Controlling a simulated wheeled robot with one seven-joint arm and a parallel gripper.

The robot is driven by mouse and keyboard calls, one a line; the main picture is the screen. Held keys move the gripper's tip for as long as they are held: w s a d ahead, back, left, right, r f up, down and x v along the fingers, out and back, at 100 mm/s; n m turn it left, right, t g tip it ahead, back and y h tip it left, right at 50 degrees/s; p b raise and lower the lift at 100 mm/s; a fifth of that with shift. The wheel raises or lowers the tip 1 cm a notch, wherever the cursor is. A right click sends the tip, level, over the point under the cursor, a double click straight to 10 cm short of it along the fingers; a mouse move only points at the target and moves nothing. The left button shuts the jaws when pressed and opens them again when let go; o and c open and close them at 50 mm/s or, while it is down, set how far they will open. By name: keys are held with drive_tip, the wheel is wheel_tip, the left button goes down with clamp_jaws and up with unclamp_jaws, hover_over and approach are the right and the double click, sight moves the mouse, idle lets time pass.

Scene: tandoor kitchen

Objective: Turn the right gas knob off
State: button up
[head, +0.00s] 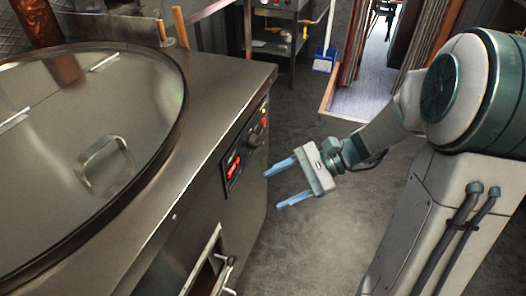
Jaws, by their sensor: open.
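The steel tandoor unit (215,110) fills the left of the head view, with a control panel on its side facing the aisle. A dark knob (253,140) sits on this panel, and a smaller knob or light with red on it (264,122) is farther along, toward the back. A lit red display (233,165) is nearer to me. I cannot read the knob's setting or tell which one is the right gas knob. My gripper (274,189) is open and empty, with its two blue fingers pointing left toward the panel. It appears apart from the panel.
A large round lid (140,85) with a handle covers the unit's top. An open hatch with a handle (228,268) is low on its side. A steel shelf rack (272,40) and a blue dustpan (324,62) stand behind. The floor beneath my gripper is clear.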

sight(256, 143)
drive_tip(key=w+d+f+m+t+y+b, duration=0.4)
drive_tip(key=w+f+m+t+b, duration=0.1)
drive_tip(key=w+f+m+t, duration=0.15)
drive_tip(key=w+d+f+m+t+y+b, duration=0.3)
drive_tip(key=w+f+m+t+y+b, duration=0.25)
drive_tip(key=w, duration=0.25)
drive_tip(key=w+a+r+b, duration=0.1)
drive_tip(key=w+a+r, duration=0.1)
drive_tip(key=a, duration=0.4)
drive_tip(key=w+a+r+g+b, duration=0.1)
drive_tip(key=w+a+r+b, duration=0.1)
drive_tip(key=a+r, duration=0.2)
drive_tip(key=shift+a+n+h, duration=0.4)
drive_tip(key=shift+a+h, duration=0.05)
drive_tip(key=shift+a, duration=0.45)
drive_tip(key=shift+w, duration=0.1)
drive_tip(key=shift+f, duration=0.1)
drive_tip(key=c, duration=1)
